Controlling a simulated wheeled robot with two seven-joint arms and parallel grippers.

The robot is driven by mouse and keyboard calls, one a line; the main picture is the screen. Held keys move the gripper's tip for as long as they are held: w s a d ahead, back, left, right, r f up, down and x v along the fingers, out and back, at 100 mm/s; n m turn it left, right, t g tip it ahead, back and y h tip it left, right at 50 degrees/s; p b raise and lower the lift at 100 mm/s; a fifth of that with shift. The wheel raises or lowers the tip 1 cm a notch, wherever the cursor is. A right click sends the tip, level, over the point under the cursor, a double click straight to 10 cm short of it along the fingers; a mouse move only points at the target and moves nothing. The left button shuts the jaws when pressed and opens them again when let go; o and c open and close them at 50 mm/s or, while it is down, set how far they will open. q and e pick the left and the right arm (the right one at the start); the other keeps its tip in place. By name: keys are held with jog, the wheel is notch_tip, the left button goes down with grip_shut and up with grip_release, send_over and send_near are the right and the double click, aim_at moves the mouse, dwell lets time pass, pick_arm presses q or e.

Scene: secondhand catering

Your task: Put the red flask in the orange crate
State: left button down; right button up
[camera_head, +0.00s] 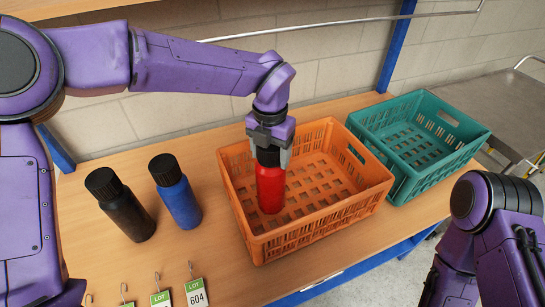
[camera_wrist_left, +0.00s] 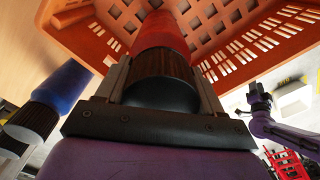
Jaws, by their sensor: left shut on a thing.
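The red flask (camera_head: 270,188) is upright inside the orange crate (camera_head: 345,205), near its left side. My left gripper (camera_head: 268,157) is above it, shut on its dark cap. In the left wrist view the cap (camera_wrist_left: 165,68) sits between the two fingers and the red body (camera_wrist_left: 165,30) points to the crate floor. I cannot tell whether the flask's base touches the crate floor. My right arm shows at the right edge of the head view, but its gripper is out of the picture.
A blue flask (camera_head: 178,200) and a black flask (camera_head: 125,210) stand on the wooden table left of the orange crate. A teal crate (camera_head: 445,165) stands to its right. Tags (camera_head: 196,292) hang at the table's front edge. A metal cart (camera_head: 500,105) is at the far right.

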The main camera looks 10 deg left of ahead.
pick_arm(q)
jog(key=shift+f, duration=0.85)
jog(key=shift+c, duration=0.7)
grip_release()
notch_tip(320, 180, up, 12)
jog(key=shift+s+r+b, duration=0.1)
jog(key=shift+b, duration=0.45)
jog(key=shift+r, duration=0.1)
